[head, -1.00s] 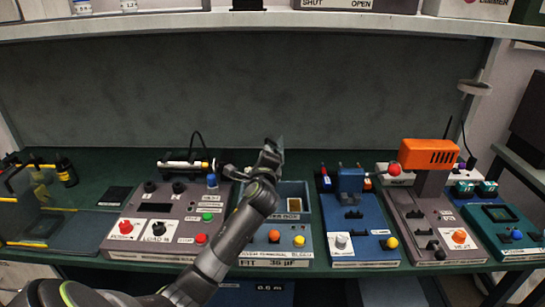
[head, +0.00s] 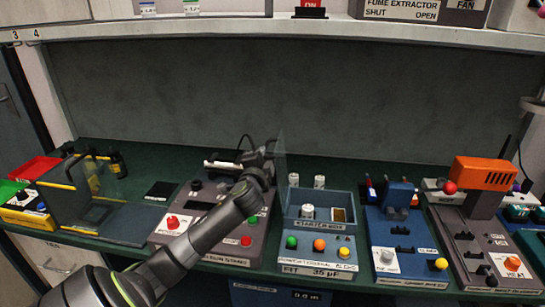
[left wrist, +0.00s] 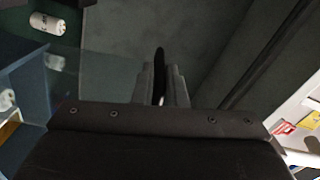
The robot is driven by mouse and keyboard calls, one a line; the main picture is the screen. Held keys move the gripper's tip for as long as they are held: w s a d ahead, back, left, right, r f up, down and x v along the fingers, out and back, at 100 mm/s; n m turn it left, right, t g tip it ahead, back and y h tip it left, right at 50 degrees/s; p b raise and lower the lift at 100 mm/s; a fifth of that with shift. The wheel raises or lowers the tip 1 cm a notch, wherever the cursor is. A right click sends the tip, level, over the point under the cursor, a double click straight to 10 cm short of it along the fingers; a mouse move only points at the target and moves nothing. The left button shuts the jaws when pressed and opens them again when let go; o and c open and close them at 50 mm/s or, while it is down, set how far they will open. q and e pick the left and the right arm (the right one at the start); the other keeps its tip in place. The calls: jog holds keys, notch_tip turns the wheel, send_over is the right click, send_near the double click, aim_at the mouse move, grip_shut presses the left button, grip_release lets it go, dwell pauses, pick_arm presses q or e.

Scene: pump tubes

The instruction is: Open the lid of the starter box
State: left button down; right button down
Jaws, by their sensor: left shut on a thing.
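The starter box (head: 347,225) is a blue box at the centre of the bench in the head view. Its clear lid (head: 281,150) stands nearly upright at the box's left side, seen almost edge-on. The lid also shows as a pale see-through panel in the left wrist view (left wrist: 85,70). My left gripper (head: 266,150) is beside the lid, its fingers (left wrist: 160,85) shut on a part of the lid, with a dark piece between them. My right gripper is out of view.
A grey panel with coloured buttons (head: 205,240) lies under my left arm. A blue device (head: 400,235) and a grey one with an orange top (head: 484,173) stand to the right. A shelf (head: 330,32) crosses above; the dark back wall is clear.

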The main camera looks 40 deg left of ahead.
pick_arm(q)
jog(key=shift+s+a+f, duration=0.1)
jog(key=shift+s+a, duration=0.2)
jog(key=shift+a, duration=0.25)
jog(key=c, duration=1.5)
grip_release()
jog(key=shift+f, duration=0.15)
jog(key=shift+s, duration=0.1)
jog(key=b+v, duration=0.2)
jog(key=v, duration=1.5)
jog(key=shift+b, duration=0.4)
jog(key=shift+d, duration=0.15)
